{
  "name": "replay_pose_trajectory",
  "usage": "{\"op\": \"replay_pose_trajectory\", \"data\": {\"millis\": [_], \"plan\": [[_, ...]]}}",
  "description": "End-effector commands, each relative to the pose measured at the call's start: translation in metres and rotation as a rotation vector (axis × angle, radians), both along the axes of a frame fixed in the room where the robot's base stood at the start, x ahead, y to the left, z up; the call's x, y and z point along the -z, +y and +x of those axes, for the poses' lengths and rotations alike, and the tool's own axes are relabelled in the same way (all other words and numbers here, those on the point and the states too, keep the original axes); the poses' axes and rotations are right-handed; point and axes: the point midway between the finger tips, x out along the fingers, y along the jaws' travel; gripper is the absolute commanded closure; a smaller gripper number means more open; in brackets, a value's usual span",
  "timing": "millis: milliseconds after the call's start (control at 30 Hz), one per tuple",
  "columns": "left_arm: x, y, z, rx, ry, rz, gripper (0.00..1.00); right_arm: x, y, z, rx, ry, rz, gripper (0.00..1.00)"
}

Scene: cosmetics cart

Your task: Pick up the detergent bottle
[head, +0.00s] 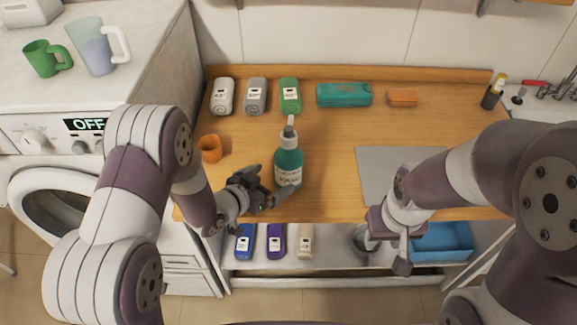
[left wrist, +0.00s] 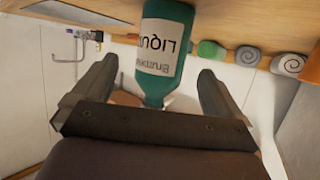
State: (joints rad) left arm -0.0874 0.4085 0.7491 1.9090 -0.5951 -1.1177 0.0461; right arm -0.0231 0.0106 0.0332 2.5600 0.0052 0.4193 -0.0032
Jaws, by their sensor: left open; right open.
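My left gripper (head: 271,182) is open, low at the bottle's near left side. In the left wrist view, which is upside down, the bottle (left wrist: 163,50) shows between the two spread fingers (left wrist: 158,70), with a visible gap on each side. My right gripper (head: 386,248) is open and empty at the worktop's front edge, far to the right of the bottle.
An orange cup (head: 210,148) stands left of the bottle. A grey mat (head: 380,160) lies right.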

Motion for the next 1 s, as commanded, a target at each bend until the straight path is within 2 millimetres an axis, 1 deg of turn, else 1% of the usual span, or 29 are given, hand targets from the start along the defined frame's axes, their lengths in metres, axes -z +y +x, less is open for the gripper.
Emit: {"op": "replay_pose_trajectory", "data": {"millis": [33,100,267,367,400,500,733,767,800,867,900,967,1000], "plan": [[0.003,-0.007,0.007,0.003,0.0,0.0,0.0,-0.004,0.0,0.0,0.0,0.0,0.0,0.57],[0.008,-0.014,0.017,0.001,0.0,0.001,0.0,-0.005,0.0,0.0,0.0,0.0,0.0,0.57],[0.014,-0.023,0.031,-0.001,0.001,0.002,0.0,-0.011,0.0,0.0,0.0,0.0,0.0,0.57],[0.021,-0.033,0.046,0.0,0.002,0.001,0.0,-0.02,0.0,0.0,0.0,0.0,0.0,0.57],[0.025,-0.036,0.052,-0.001,0.001,0.002,0.0,-0.021,0.0,0.0,0.0,0.0,0.0,0.57],[0.031,-0.044,0.062,0.0,0.0,0.001,0.0,-0.022,0.0,0.0,0.0,0.0,0.0,0.57],[0.034,-0.046,0.065,-0.002,0.001,0.002,0.0,-0.021,0.0,0.0,0.0,0.001,0.0,0.57],[0.034,-0.046,0.065,-0.002,0.001,0.002,0.03,-0.021,0.0,0.0,0.0,0.001,0.0,0.57],[0.034,-0.046,0.065,-0.002,0.001,0.002,0.16,-0.021,0.0,0.0,0.0,0.001,0.0,0.57],[0.034,-0.046,0.065,-0.002,0.001,0.002,0.36,-0.021,0.0,0.0,0.0,0.0,0.0,0.57],[0.034,-0.046,0.065,-0.002,0.001,0.002,0.49,-0.021,0.0,0.0,0.0,0.0,0.0,0.57],[0.034,-0.045,0.065,-0.002,0.001,0.002,0.68,-0.021,0.0,0.0,0.0,0.0,0.0,0.57],[0.032,-0.046,0.066,-0.002,-0.003,0.0,0.74,-0.021,0.0,0.0,0.0,0.0,0.0,0.57]]}}
